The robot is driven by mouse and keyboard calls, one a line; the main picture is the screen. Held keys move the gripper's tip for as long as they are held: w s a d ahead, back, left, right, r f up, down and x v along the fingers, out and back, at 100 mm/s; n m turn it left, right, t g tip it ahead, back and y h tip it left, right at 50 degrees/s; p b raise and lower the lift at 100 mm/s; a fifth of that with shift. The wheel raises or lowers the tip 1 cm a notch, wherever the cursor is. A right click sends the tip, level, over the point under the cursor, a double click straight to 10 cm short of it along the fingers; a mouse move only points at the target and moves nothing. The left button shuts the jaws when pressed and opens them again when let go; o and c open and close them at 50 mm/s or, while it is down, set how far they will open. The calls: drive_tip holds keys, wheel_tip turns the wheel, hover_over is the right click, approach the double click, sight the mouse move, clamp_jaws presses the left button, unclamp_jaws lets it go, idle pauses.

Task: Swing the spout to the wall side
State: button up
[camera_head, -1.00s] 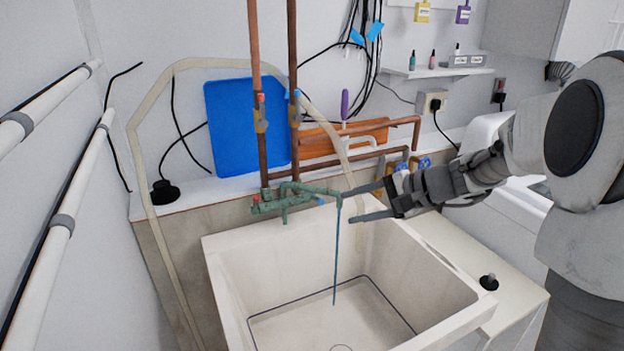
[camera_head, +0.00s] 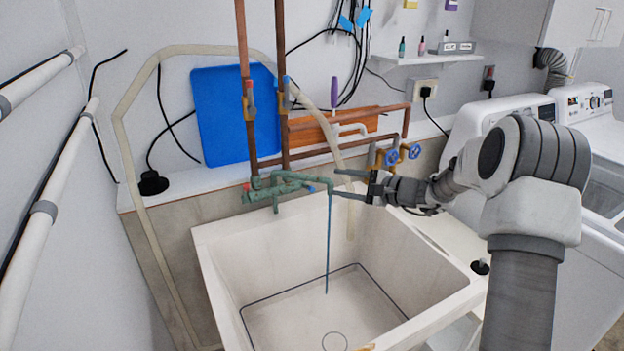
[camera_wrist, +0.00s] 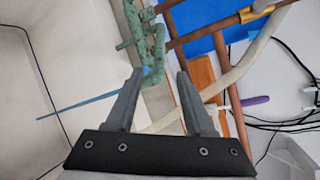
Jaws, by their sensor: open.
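The green, weathered tap (camera_head: 272,187) is fixed at the back of the white sink (camera_head: 215,250). Its spout (camera_head: 305,178) points right, over the basin. A thin blue strand (camera_head: 328,245) hangs from the spout's end; I cannot tell if it is water or a tube. My gripper (camera_head: 337,183) is open, just right of the spout's end, with one finger above and one below its level in the head view. In the wrist view the spout (camera_wrist: 158,48) ends close to the left fingertip of my gripper (camera_wrist: 162,74). I cannot tell whether they touch.
Copper pipes (camera_head: 282,90) rise behind the tap. A blue board (camera_head: 235,115) and an orange board (camera_head: 340,122) lean against the back wall. Blue-handled valves (camera_head: 400,154) sit right of the spout. White washing machines (camera_head: 500,115) stand at right. The basin is clear.

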sight(312, 178)
drive_tip(key=x, duration=1)
drive_tip(key=shift+s, duration=0.1)
clamp_jaws()
idle(1.1)
